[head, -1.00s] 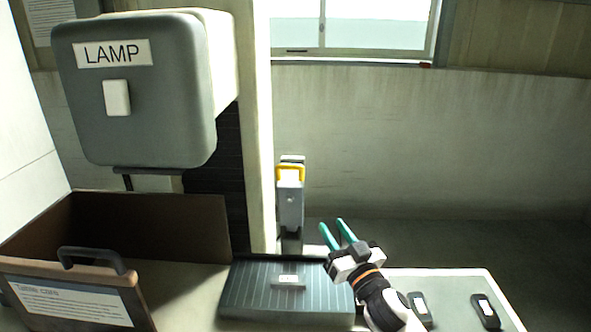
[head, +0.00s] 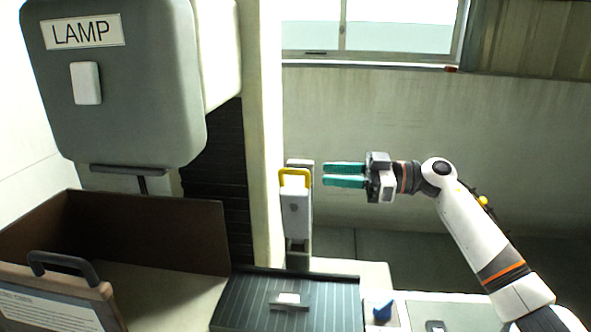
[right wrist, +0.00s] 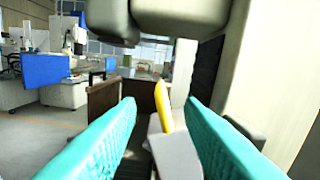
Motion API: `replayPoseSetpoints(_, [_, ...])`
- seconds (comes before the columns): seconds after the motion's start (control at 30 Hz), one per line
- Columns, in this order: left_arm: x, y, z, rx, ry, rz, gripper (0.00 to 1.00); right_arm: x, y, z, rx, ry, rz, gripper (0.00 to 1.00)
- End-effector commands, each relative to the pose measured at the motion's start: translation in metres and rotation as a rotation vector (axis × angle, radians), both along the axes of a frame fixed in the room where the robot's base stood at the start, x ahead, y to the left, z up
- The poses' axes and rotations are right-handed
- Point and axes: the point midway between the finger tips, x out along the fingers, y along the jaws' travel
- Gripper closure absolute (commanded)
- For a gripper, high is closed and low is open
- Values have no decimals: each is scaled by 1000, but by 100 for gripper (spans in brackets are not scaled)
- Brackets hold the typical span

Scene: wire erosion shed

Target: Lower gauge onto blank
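The gauge (head: 296,212) is a grey block with a yellow handle (head: 296,171) on top, upright on a post at the back. My right gripper (head: 326,175) is just right of the handle, its teal fingers pointing left at it. In the right wrist view the fingers (right wrist: 160,112) are open and empty, with the yellow handle (right wrist: 162,108) showing ahead in the gap between them. The blank appears to be the small pale metal block (head: 288,299) on the dark ribbed plate (head: 240,296), below and in front of the gauge. My left gripper is not in view.
A brown open box (head: 150,225) with a black handle stands at left, below the grey lamp housing (head: 115,100). A pale pillar (head: 262,130) rises close left of the gauge. A small blue piece (head: 382,310) lies right of the plate, near a light tray (head: 460,297).

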Motion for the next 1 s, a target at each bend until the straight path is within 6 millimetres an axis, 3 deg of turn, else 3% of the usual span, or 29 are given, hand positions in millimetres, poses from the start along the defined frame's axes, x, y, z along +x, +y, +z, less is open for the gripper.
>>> replayPoseSetpoints(0.2, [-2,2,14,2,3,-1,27,8,46,3,3,0,2,66])
replayPoseSetpoints(0.4, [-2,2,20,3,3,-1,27,14,74,2,4,-1,2,66])
replayPoseSetpoints(0.83, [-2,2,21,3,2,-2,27,16,85,0,2,-1,-1,66])
replayPoseSetpoints(0.87, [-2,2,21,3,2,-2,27,16,85,0,2,-1,-1,67])
replayPoseSetpoints(1.0, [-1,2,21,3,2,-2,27,16,85,0,2,-1,-1,90])
